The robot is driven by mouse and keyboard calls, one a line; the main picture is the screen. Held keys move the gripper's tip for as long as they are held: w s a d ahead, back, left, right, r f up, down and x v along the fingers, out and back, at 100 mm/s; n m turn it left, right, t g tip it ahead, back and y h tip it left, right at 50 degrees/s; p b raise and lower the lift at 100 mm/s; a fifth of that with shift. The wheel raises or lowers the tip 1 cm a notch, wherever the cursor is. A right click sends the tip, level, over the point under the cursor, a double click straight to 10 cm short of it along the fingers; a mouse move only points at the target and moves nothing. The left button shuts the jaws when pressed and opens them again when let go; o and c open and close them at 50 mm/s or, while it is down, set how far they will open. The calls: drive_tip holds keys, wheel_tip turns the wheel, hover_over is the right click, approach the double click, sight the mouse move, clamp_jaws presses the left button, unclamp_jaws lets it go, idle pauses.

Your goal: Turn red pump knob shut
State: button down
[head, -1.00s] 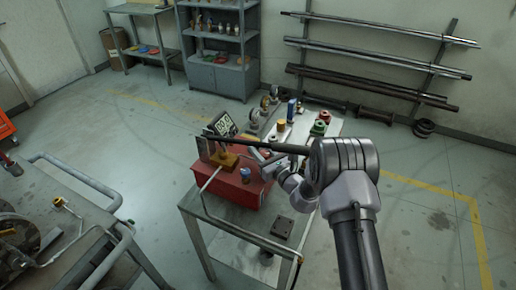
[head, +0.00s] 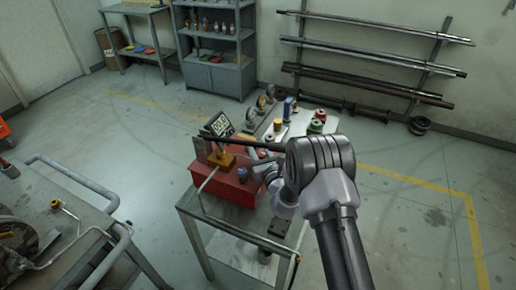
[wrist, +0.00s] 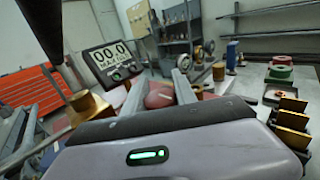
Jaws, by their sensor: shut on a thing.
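The red pump box (head: 232,187) stands on the metal bench, with a brass block (head: 221,160) on top. A digital gauge reading 00.0 (head: 221,126) stands behind it and shows large in the wrist view (wrist: 108,62). My gripper (head: 264,169) is at the box's right end. In the wrist view my gripper (wrist: 156,88) has its two fingers on either side of a rounded red thing (wrist: 158,96), which looks like the red knob, and is shut on it. Its lower part is hidden by the gripper body. The knob cannot be made out in the head view.
A blue-topped part (head: 242,174) is on the box, close left of my gripper. Green, yellow and red fittings (head: 316,124) stand on the bench behind my arm. A pipe-railed cart (head: 70,215) is at left. The floor on the right is clear.

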drive_tip(key=c, duration=1)
unclamp_jaws()
drive_tip(key=p+v, duration=0.2)
drive_tip(key=v, duration=1.5)
drive_tip(key=shift+s, duration=0.2)
drive_tip(key=shift+d, duration=0.1)
